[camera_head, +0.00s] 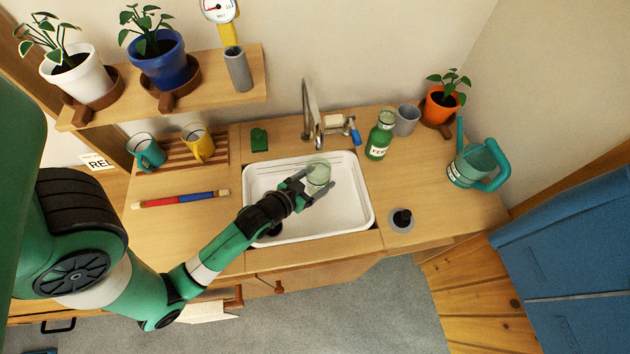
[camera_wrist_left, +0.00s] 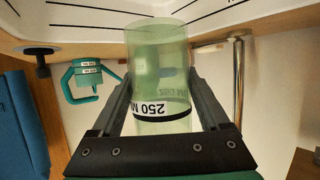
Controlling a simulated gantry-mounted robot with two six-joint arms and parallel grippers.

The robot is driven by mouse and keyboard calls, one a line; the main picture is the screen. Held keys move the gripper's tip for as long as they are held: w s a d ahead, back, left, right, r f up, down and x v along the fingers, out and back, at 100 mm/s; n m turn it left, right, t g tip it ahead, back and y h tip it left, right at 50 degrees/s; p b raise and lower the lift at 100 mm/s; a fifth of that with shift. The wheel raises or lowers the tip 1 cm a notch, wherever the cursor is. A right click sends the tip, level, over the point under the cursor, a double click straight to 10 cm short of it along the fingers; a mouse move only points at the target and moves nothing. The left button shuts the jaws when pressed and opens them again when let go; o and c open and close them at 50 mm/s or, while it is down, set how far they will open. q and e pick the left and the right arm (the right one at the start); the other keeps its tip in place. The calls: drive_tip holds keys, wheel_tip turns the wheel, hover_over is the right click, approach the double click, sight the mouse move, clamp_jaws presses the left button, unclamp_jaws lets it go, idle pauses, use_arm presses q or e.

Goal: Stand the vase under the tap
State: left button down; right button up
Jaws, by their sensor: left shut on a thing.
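The vase (camera_head: 318,172) is a pale green, see-through glass cylinder. It is between the fingers of my left gripper (camera_head: 317,187), over the white sink basin (camera_head: 348,215). In the left wrist view the vase (camera_wrist_left: 158,60) carries a white label reading 250 with a dark band, and the dark fingers close on both its sides. The metal tap (camera_head: 310,105) stands behind the sink, a little beyond the vase. Whether the vase's base touches the basin floor cannot be told. My right gripper is not in view.
A green bottle (camera_head: 380,138), a grey cup (camera_head: 406,120) and an orange plant pot (camera_head: 440,107) stand right of the tap. A teal watering can (camera_head: 476,166) is farther right. Two mugs on a slatted rack and a red-blue rod (camera_head: 180,200) lie left of the sink.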

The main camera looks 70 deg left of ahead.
use_arm(q)
drive_tip(key=f+b, duration=0.2)
drive_tip(key=a+f+b, duration=0.1)
drive_tip(key=f+b, duration=0.1)
drive_tip(key=shift+w, duration=0.1)
drive_tip(key=shift+d+f, duration=0.1)
drive_tip(key=shift+d, duration=0.15)
drive_tip(key=shift+f+b, duration=0.3)
drive_tip(key=shift+f, duration=0.1)
unclamp_jaws()
